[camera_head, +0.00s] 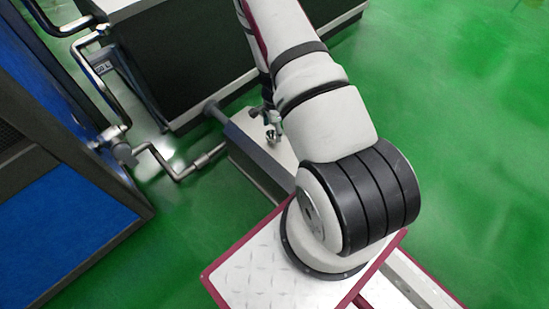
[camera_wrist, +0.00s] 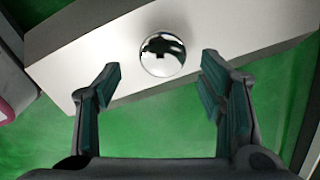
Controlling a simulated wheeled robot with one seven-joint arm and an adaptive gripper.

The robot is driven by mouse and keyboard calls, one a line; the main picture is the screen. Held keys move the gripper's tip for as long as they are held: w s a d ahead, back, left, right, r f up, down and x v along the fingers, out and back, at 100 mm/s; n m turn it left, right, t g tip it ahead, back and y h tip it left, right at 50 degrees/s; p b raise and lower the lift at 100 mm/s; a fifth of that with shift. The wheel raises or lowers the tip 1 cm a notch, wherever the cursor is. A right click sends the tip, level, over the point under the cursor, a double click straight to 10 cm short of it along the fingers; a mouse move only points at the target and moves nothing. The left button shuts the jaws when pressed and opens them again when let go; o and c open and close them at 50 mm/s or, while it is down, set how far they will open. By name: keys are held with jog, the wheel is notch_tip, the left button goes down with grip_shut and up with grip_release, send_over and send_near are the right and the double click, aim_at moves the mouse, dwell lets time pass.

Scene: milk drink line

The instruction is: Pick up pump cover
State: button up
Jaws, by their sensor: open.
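A shiny round metal piece, which looks like the pump cover (camera_wrist: 162,55), sits on a pale flat surface (camera_wrist: 240,25) in the wrist view. My gripper (camera_wrist: 160,84) is open, with its two dark fingers on the left and right. The metal piece shows between and slightly beyond the fingertips, with clear gaps on both sides. Nothing is held. In the head view my arm reaches away over a low unit with a pale top (camera_head: 270,152). My gripper is mostly hidden there behind my arm, and the metal piece is too small to make out surely.
A blue-panelled machine (camera_head: 65,215) stands at the left of the head view. Bent metal piping (camera_head: 180,170) runs from it to the low unit. A large dark cabinet (camera_head: 190,60) stands behind. Green floor (camera_head: 460,120) is clear on the right.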

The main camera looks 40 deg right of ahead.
aim_at(273, 134)
notch_tip(273, 134, down, 5)
jog(key=shift+w+r+b, duration=0.15)
jog(key=shift+b, duration=0.9)
jog(key=shift+c, duration=0.6)
jog(key=shift+r, duration=0.1)
grip_shut()
